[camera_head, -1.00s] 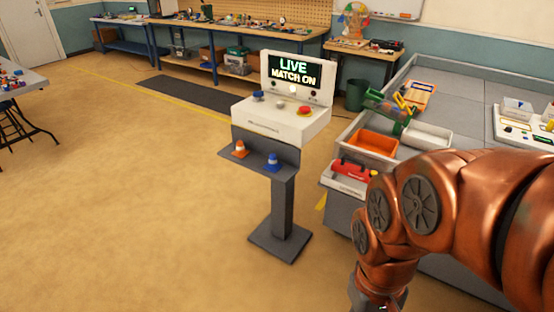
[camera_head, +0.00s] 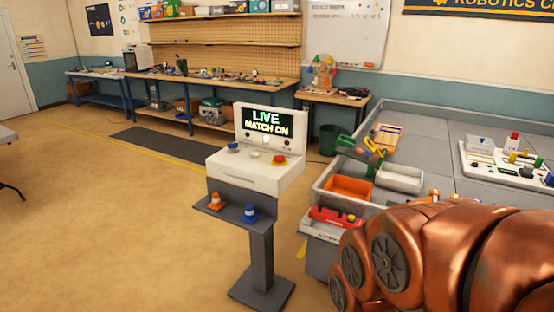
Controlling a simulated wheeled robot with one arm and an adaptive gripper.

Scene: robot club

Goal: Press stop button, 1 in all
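A white control console (camera_head: 252,172) stands on a dark grey pedestal left of the table. Its screen (camera_head: 266,121) reads "LIVE MATCH ON". On its top are a blue button (camera_head: 233,147), a pale button (camera_head: 255,154) in the middle and a red button (camera_head: 279,159) at the right. I cannot read which one is marked stop; no label is legible. My copper-coloured arm (camera_head: 430,255) fills the lower right, well to the right of the console and apart from it. My gripper is outside the picture.
Workbenches line the back wall. The floor left of the console is clear.

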